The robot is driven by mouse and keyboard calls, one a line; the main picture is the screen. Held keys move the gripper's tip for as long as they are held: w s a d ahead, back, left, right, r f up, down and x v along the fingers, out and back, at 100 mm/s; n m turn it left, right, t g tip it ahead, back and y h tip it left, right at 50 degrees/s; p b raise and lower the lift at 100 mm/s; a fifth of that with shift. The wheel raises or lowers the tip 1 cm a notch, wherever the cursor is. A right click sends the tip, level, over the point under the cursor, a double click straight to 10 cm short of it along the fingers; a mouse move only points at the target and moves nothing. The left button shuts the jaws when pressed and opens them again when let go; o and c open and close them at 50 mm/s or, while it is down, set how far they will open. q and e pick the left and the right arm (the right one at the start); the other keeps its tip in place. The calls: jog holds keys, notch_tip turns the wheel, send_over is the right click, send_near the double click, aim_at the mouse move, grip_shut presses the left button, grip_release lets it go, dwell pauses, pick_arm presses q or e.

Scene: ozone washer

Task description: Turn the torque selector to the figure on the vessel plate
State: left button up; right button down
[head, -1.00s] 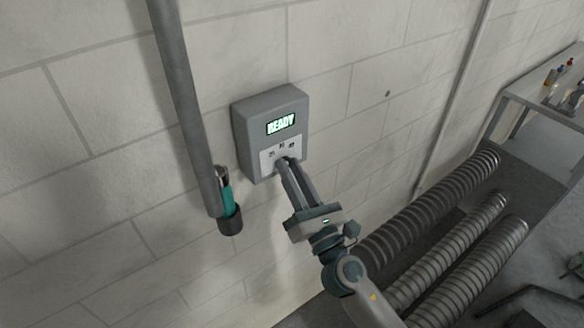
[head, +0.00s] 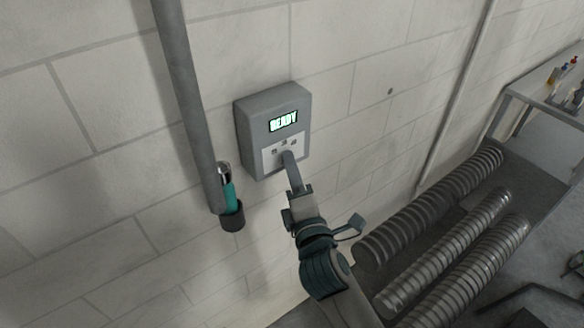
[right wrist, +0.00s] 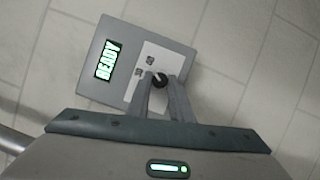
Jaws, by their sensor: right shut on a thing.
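A grey control box (head: 246,136) is fixed to the block wall, with a green lit display (head: 283,121) reading READY. Below the display is a pale plate with several small marks, too small to read. In the right wrist view a dark round knob (right wrist: 160,80) sits on that pale plate (right wrist: 143,62). My right gripper (head: 288,158) is shut on the knob, with one finger on each side in the right wrist view (right wrist: 161,84). The fingers hide the knob in the head view. No vessel plate can be made out. My left gripper is out of view.
A grey pipe (head: 184,95) runs down the wall left of the box, with a teal bottle-like part (head: 229,192) at its lower end. Ribbed hoses (head: 440,205) lie at lower right. A bench (head: 545,98) with small bottles stands at far right.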

jog(key=shift+r+m+g+h, duration=0.1)
jog(key=shift+m+g+h, duration=0.25)
jog(key=shift+m, duration=0.85)
jog(key=c, duration=1.6)
grip_release()
jog(key=shift+s, duration=0.15)
jog(key=b+v, duration=0.2)
jog(key=v, duration=0.9)
jog(key=shift+s+d+b, duration=0.25)
jog(key=shift+s+b, duration=0.1)
